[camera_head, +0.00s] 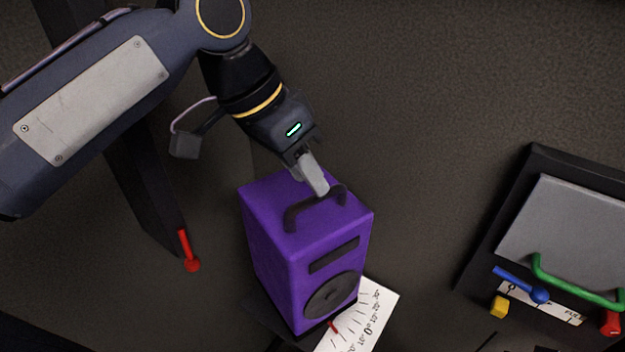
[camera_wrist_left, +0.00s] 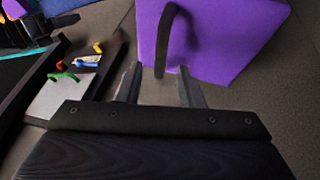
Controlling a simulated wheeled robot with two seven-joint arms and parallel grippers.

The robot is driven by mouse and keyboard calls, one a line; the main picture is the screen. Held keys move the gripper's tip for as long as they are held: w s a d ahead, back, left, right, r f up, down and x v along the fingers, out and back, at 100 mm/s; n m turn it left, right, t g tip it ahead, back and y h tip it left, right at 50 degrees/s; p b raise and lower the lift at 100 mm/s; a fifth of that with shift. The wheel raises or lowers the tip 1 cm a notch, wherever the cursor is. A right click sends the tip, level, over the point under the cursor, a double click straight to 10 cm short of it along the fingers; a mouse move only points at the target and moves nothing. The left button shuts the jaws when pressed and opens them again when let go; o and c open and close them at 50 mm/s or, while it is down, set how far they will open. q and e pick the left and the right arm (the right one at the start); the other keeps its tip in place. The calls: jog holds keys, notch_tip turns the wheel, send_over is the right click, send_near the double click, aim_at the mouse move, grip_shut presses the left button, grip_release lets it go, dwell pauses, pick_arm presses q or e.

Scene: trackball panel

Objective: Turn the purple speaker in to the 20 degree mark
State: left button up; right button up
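The purple speaker (camera_head: 275,235) stands upright on a dark base, with a black handle (camera_head: 305,208) on top. Its front, with a round cone, faces the lower right. A white scale card (camera_head: 378,303) with degree marks lies in front, and a small red pointer (camera_head: 333,327) shows over it. My left gripper (camera_head: 320,188) is at the speaker's top, close to the handle. In the left wrist view its two fingers (camera_wrist_left: 160,82) are apart, with one end of the handle (camera_wrist_left: 170,40) showing between their tips. I cannot tell whether they touch it. My right gripper is out of view.
At the right is a dark panel (camera_head: 505,220) with a grey plate, a green handle (camera_head: 575,285), a blue lever (camera_head: 525,285), a yellow knob (camera_head: 499,306) and a red knob (camera_head: 610,324). A red lever (camera_head: 188,250) is at the left. The surface between is clear.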

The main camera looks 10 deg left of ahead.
pick_arm(q)
jog(key=shift+x, duration=1.35)
grip_shut()
